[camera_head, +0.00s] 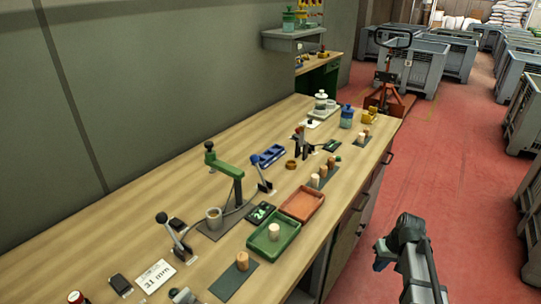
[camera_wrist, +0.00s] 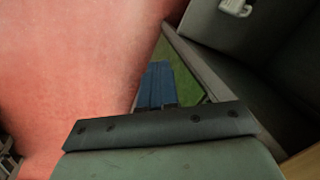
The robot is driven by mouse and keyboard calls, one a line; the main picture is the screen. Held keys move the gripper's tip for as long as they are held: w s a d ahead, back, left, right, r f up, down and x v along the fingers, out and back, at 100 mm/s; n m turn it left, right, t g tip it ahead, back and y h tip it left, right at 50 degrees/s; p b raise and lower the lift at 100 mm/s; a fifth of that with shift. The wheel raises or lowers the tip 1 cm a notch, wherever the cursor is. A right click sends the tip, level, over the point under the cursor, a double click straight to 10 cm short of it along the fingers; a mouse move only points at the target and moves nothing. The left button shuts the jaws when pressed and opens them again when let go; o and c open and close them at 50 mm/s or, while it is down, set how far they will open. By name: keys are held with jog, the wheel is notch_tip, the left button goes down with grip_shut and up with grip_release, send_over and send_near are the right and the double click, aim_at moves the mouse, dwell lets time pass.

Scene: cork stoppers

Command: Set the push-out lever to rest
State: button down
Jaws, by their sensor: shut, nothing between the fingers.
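Several levers stand on the wooden bench in the head view, and I cannot tell for certain which is the push-out lever. One has a black knob and a metal arm (camera_head: 178,238) on the near left. Another has a blue knob (camera_head: 255,159), right of the green press (camera_head: 228,169). The press carries a dark green knob (camera_head: 209,146). My gripper (camera_head: 379,263) is out over the red floor, right of the bench and apart from every lever. In the wrist view its blue fingers (camera_wrist: 157,72) are together and empty. No lever shows in the wrist view.
A green tray (camera_head: 265,254) and a red-brown tray (camera_head: 320,204) lie along the bench's front edge. Cork stoppers stand on dark mats nearby. A metal cup (camera_head: 213,222) is by the press. A pallet truck (camera_head: 388,98) and grey crates (camera_head: 415,68) stand beyond. Red floor around my gripper is clear.

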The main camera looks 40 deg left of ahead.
jog(key=w+a+r+n, duration=0.1)
jog(key=w+a+r, duration=0.1)
jog(key=a+r, duration=0.4)
jog(key=w+a+r+n+y, duration=0.1)
jog(key=w+a+r, duration=0.1)
jog(key=a+r, duration=0.5)
jog(key=w+a+r+n+y, duration=0.1)
jog(key=w+a+r, duration=0.2)
jog(key=a+r, duration=0.3)
jog(key=shift+a+r+t, duration=0.25)
jog(key=shift+r+t, duration=0.05)
jog(key=shift+r, duration=0.65)
jog(key=s+a+r+n+g+y, duration=0.1)
jog(key=a+r, duration=0.6)
jog(key=a, duration=0.3)
jog(key=a+r+n+g+y, duration=0.1)
jog(key=a+r, duration=0.6)
jog(key=a, duration=0.3)
send_over(259, 170)
jog(key=w, duration=0.3)
notch_tip(259, 170, down, 9)
jog(key=shift+d, duration=0.45)
jog(key=shift+w+r, duration=0.1)
